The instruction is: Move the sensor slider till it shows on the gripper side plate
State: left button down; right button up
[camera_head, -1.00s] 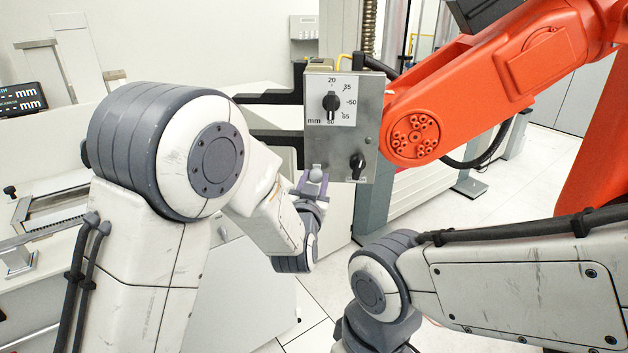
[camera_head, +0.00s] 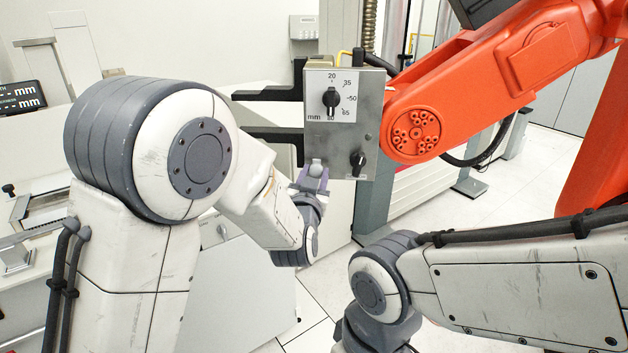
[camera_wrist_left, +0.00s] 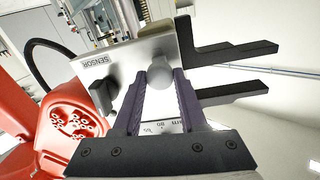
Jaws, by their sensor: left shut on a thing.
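The grey metal side plate (camera_head: 345,140) hangs upright at the orange arm's end, beside two black jaws (camera_head: 268,97). It bears a dial marked in mm (camera_head: 331,99) and a small black knob (camera_head: 358,160). The sensor slider's rounded grey knob (camera_head: 316,168) is at its lower left. My left gripper (camera_head: 314,180) is shut on this knob from below. In the left wrist view, my purple fingers (camera_wrist_left: 160,98) flank the grey knob (camera_wrist_left: 160,74); the plate (camera_wrist_left: 124,68) reads SENSOR. My right gripper is out of view.
The orange arm (camera_head: 480,80) reaches in from the upper right. A testing machine column (camera_head: 375,210) stands behind the plate. A dark display (camera_head: 22,98) at far left shows dashes and mm. The floor below the plate is clear.

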pick_arm(q)
jog(key=shift+c, duration=2.3)
grip_release()
jog(key=shift+s, duration=0.1)
jog(key=s+a+b, duration=0.1)
jog(key=s+b, duration=0.2)
jog(key=s, duration=0.7)
jog(key=shift+s+a, duration=0.2)
